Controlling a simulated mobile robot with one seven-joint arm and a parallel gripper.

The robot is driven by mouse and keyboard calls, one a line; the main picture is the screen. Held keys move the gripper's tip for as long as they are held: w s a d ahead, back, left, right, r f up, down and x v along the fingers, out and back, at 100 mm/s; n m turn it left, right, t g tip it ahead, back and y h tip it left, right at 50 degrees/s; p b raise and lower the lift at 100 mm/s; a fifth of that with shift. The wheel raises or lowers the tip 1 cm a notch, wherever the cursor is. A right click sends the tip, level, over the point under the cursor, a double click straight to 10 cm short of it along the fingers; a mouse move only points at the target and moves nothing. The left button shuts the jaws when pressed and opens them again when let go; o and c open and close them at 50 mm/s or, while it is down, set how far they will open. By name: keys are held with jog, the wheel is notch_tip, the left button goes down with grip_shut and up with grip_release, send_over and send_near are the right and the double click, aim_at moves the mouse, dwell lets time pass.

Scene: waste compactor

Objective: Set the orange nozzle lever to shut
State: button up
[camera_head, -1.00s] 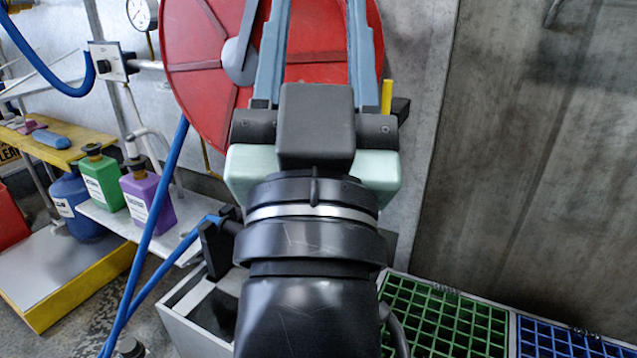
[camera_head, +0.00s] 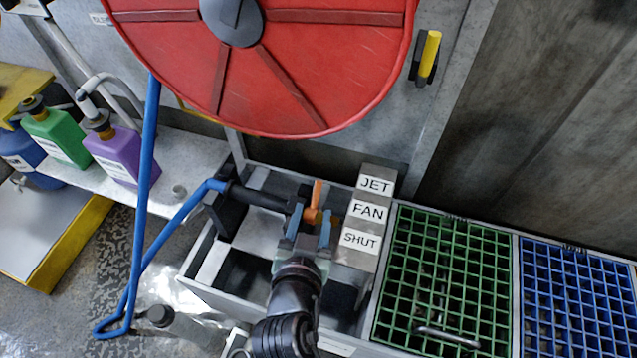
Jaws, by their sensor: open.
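The orange nozzle lever (camera_head: 316,195) stands up from the nozzle body (camera_head: 262,199), which lies in a grey tray and joins a blue hose. Beside it, a grey label block carries the words JET (camera_head: 375,184), FAN (camera_head: 367,211) and SHUT (camera_head: 360,240), from back to front. The lever tip points toward the back, nearest the JET end. My gripper (camera_head: 308,222) is open, its two blue-grey fingers just in front of and around the lever's lower part. I cannot tell whether they touch it.
A large red hose reel (camera_head: 262,60) hangs above and behind. A yellow handle (camera_head: 429,54) is on the wall. Green (camera_head: 440,280) and blue (camera_head: 575,300) grates lie to the right. Green (camera_head: 58,135) and purple (camera_head: 115,155) bottles stand on the left shelf.

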aim_at(317, 189)
jog(key=b+x, duration=0.1)
jog(key=x, duration=0.9)
jog(key=shift+b, duration=0.4)
grip_shut()
jog(key=shift+a, duration=0.1)
dwell(0.7)
